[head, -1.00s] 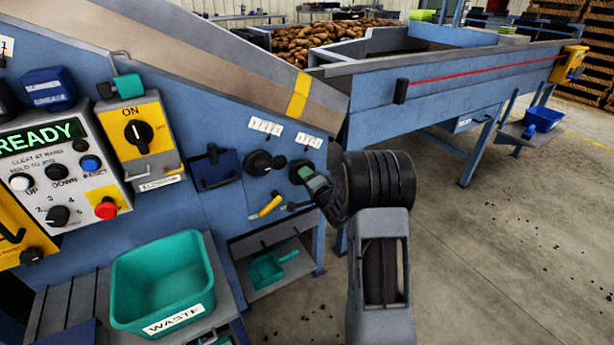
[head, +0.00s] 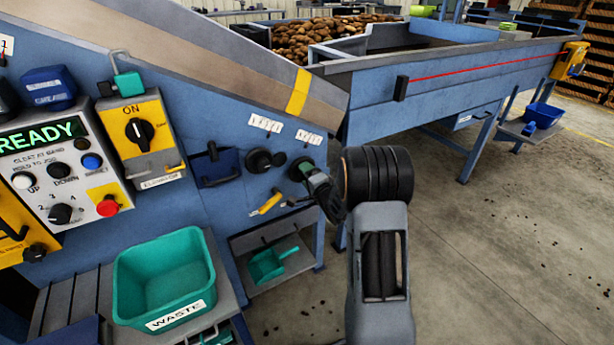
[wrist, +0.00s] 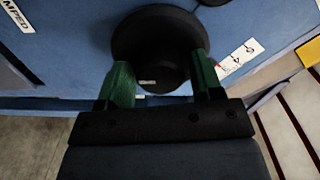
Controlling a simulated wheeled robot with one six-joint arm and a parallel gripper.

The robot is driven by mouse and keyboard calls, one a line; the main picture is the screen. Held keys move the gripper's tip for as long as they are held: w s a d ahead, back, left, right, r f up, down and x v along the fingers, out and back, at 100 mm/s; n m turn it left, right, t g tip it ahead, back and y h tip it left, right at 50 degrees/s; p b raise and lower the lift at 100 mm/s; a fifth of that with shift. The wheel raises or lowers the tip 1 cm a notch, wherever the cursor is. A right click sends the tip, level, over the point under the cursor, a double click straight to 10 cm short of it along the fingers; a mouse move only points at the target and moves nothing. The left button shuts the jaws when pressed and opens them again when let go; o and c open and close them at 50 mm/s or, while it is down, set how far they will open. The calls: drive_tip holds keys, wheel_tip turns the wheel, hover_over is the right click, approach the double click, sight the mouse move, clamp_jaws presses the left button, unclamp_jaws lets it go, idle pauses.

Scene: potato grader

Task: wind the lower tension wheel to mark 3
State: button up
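Two black tension wheels sit side by side on the blue machine panel. The left wheel (head: 259,161) is bare. My gripper (head: 317,181) is at the right wheel (head: 300,168), and its hand hides part of it. In the wrist view the dark round wheel (wrist: 155,25) lies between my gripper's two green fingers (wrist: 160,78). The fingers are apart, one on each side of the hub, and seem to press on it. The wheel's pointer cannot be made out.
A teal waste bin (head: 165,285) stands at lower left. A control box (head: 62,170) reads READY. The floor at right is open.

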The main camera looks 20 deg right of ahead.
drive_tip(key=shift+o, duration=0.9)
drive_tip(key=s+d+p, duration=0.1)
drive_tip(key=s, duration=1.2)
drive_tip(key=shift+s+d, duration=0.25)
drive_tip(key=shift+s, duration=0.15)
